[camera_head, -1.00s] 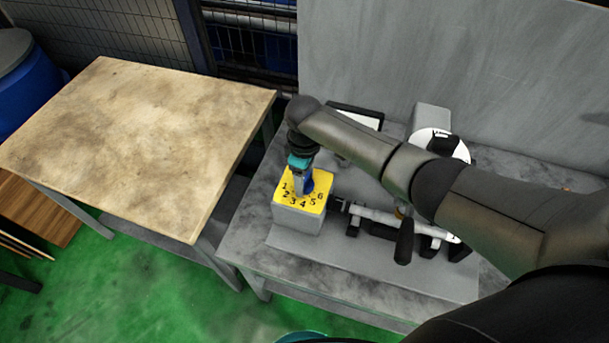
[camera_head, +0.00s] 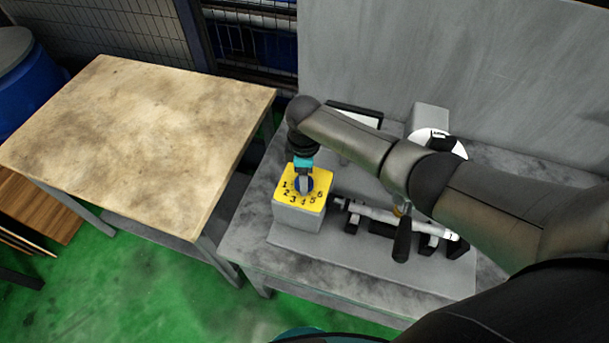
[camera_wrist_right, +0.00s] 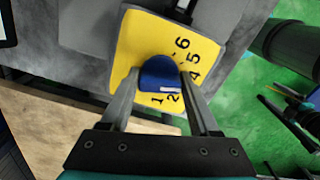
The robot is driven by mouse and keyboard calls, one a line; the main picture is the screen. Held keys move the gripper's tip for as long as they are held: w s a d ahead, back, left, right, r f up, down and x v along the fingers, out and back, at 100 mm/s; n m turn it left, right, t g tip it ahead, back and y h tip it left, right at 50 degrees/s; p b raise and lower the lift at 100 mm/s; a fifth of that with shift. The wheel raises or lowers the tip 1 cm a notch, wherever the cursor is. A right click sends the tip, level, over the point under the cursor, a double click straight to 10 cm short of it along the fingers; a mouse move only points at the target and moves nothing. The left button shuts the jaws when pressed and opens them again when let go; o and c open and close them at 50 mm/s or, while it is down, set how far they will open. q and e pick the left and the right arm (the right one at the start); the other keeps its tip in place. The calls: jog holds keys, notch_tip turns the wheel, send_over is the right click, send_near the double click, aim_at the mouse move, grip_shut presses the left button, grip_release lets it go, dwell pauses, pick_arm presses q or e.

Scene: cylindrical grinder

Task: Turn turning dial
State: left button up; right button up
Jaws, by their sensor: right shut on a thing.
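The blue turning dial (camera_head: 304,184) sits on the yellow numbered top (camera_head: 287,197) of a grey box on the machine table. In the right wrist view the dial (camera_wrist_right: 159,73) is between the two fingers of my right gripper (camera_wrist_right: 157,82), which is shut on it. The yellow plate (camera_wrist_right: 140,35) shows the numbers 1, 2, 4, 5 and 6 there; the 3 is hidden by a finger. In the head view my right gripper (camera_head: 304,175) comes down onto the dial from above. My left gripper is not in view.
Right of the box lies a grey cylindrical shaft (camera_head: 385,214) on black supports, with a black handle (camera_head: 402,240). A grey and white wheel unit (camera_head: 437,138) stands behind. A bare wooden-topped table (camera_head: 140,140) stands at the left, with green floor (camera_head: 130,280) in front.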

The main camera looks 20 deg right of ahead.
jog(key=o, duration=1.3)
jog(key=shift+r, duration=0.15)
notch_tip(320, 180, up, 15)
jog(key=shift+p, duration=0.55)
